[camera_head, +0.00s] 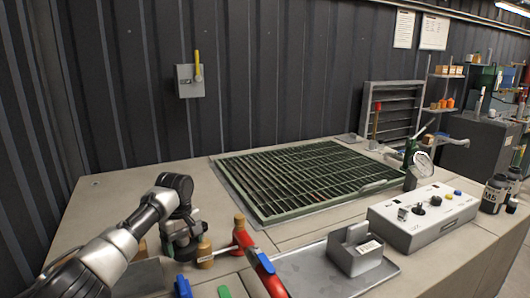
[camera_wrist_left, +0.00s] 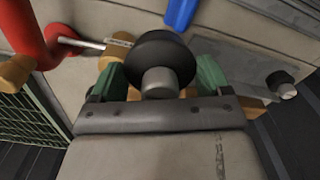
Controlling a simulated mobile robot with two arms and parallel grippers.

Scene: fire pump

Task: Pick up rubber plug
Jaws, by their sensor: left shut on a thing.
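My left gripper (camera_head: 183,240) is low over the near left part of the worktop, and its arm comes in from the left. In the left wrist view its green-padded fingers (camera_wrist_left: 160,80) are shut on the rubber plug (camera_wrist_left: 163,52), a round black disc with a grey cylindrical stem. The plug sits between the two fingers. In the head view I cannot make out the plug at the gripper. My right gripper is not in view.
A red pipe (camera_head: 258,262) with brass-coloured fittings lies close to the gripper's right. Blue (camera_head: 183,287) and green (camera_head: 224,292) pieces are at the front edge. A green grating (camera_head: 300,178) lies behind. A grey tray (camera_head: 300,275) and white control box (camera_head: 424,218) are right.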

